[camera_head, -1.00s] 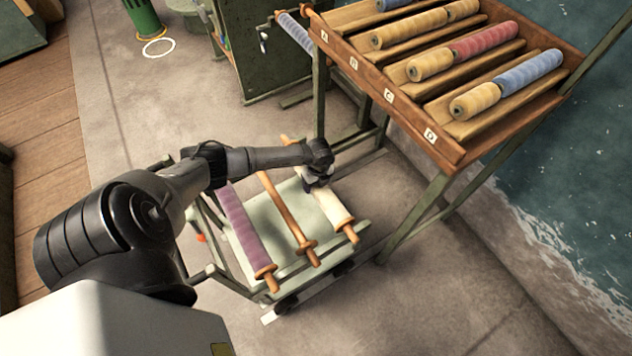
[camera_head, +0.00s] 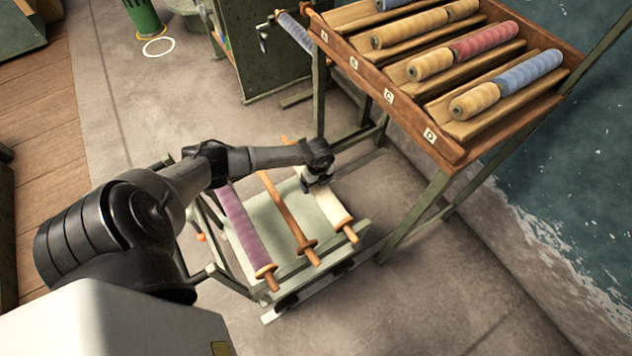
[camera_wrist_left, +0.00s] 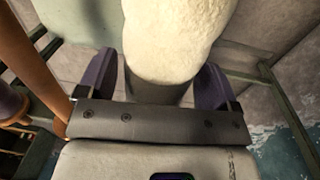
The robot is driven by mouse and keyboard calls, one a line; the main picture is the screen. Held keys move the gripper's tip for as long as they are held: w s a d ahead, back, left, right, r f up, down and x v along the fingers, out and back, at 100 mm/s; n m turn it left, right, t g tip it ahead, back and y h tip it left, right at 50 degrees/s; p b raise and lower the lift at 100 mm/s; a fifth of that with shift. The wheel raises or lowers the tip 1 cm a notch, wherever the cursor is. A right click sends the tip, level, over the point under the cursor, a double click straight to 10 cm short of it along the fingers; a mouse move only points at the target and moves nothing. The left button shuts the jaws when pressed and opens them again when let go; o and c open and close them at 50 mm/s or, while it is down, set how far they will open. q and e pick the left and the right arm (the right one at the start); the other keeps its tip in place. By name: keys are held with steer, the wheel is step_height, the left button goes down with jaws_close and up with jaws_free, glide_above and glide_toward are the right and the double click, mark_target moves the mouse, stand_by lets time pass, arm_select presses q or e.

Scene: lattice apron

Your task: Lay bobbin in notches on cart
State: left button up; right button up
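The cart (camera_head: 288,275), pale green, carries three bobbins side by side. A purple-wound bobbin (camera_head: 243,225) is at its left, a bare orange one (camera_head: 287,213) in the middle and a cream-wound one (camera_head: 334,207) at its right. The cream bobbin's near handle rests at the cart's front edge; my wrist hides part of its far half. My left gripper (camera_head: 310,187) is over that far half. In the left wrist view the cream winding (camera_wrist_left: 175,40) lies between its spread purple fingers (camera_wrist_left: 155,85), with little clearance. My right gripper is not in view.
A wooden rack (camera_head: 450,155) with lettered slots and several yellow, red and blue spools stands right of the cart. Its green legs are close to the cart's right side. A green machine (camera_head: 255,60) stands behind. Water lies beyond the right edge.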

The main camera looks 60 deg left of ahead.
arm_select(q)
steer(key=shift+o, duration=0.9)
steer(key=r+p, duration=0.1)
steer(key=r, duration=0.3)
steer(key=r+p, duration=0.2)
steer(key=r, duration=0.2)
steer(key=w+r+p, duration=0.1)
steer(key=r+p, duration=0.1)
steer(key=r, duration=0.1)
steer(key=shift+r, duration=0.4)
step_height(320, 180, up, 2)
